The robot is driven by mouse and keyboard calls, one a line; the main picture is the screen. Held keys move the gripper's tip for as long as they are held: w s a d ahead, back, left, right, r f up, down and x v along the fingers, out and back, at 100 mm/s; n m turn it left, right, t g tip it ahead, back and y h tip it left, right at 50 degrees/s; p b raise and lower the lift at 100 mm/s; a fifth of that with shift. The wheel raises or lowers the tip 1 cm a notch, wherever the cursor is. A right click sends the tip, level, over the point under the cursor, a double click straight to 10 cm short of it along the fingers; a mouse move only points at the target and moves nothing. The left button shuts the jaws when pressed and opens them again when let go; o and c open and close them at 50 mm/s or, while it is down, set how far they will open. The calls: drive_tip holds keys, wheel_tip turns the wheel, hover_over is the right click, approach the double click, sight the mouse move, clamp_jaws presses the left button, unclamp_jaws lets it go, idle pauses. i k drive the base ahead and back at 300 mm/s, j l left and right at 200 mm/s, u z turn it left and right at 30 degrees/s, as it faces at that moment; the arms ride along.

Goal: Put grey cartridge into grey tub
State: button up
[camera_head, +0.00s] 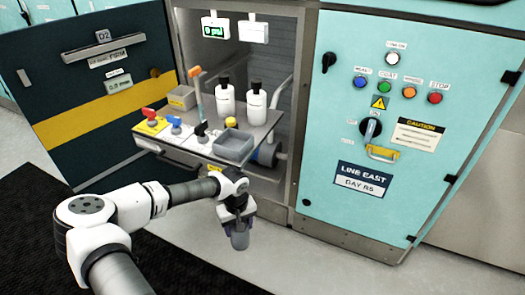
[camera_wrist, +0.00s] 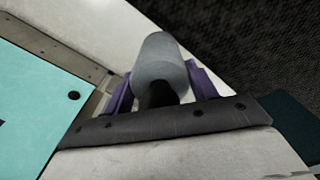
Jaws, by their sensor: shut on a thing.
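My gripper (camera_head: 238,222) is shut on the grey cartridge (camera_head: 240,241), below and in front of the pulled-out shelf, over the light floor. In the wrist view the grey cartridge (camera_wrist: 159,62) is a rounded cylinder between the purple fingers, with a dark narrower part at its near end. The grey tub (camera_head: 234,146) is an open square tub at the front right corner of the shelf. Its visible inside looks empty. My gripper is apart from the tub and lower in the picture.
The shelf (camera_head: 190,148) also holds two white bottles (camera_head: 256,108) with black caps, another greyish bin (camera_head: 182,97) at the back left, and red, blue and black-handled valves along the front. A teal cabinet door (camera_head: 345,150) stands to the right. Floor in front is clear.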

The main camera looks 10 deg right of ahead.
sight(234, 148)
drive_tip(key=i+j+z, duration=0.2)
drive_tip(key=z, duration=0.15)
drive_tip(key=i+j+z, duration=0.15)
drive_tip(key=z, duration=0.2)
drive_tip(key=j, duration=0.05)
